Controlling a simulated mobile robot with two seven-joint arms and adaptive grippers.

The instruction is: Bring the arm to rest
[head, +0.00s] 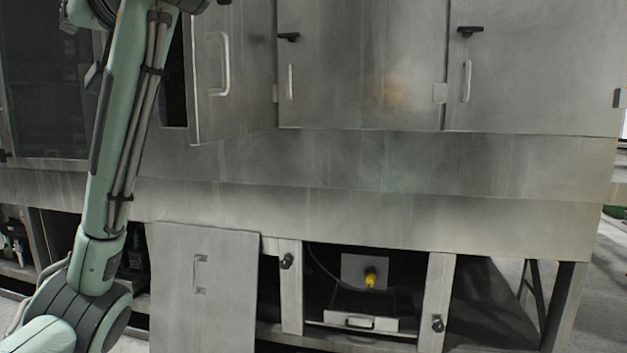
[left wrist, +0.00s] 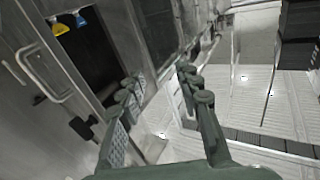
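My left arm rises along the left side of the head view, and its gripper is beyond the top edge there. In the left wrist view my left gripper (left wrist: 158,80) is open, with a clear gap between its two fingers and nothing held. A steel cabinet door with a long handle (head: 222,65) stands ajar close to the right of my arm. A door handle (left wrist: 45,72) and a dark opening (left wrist: 92,58) show at the left of the left wrist view. My right gripper is in neither view.
The steel washer (head: 400,160) fills most of the head view, with closed doors (head: 355,70) at the upper right. A loose-looking lower panel (head: 200,290) stands below. Beside it an open bay holds a drawer (head: 361,321) and a yellow connector (head: 371,278).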

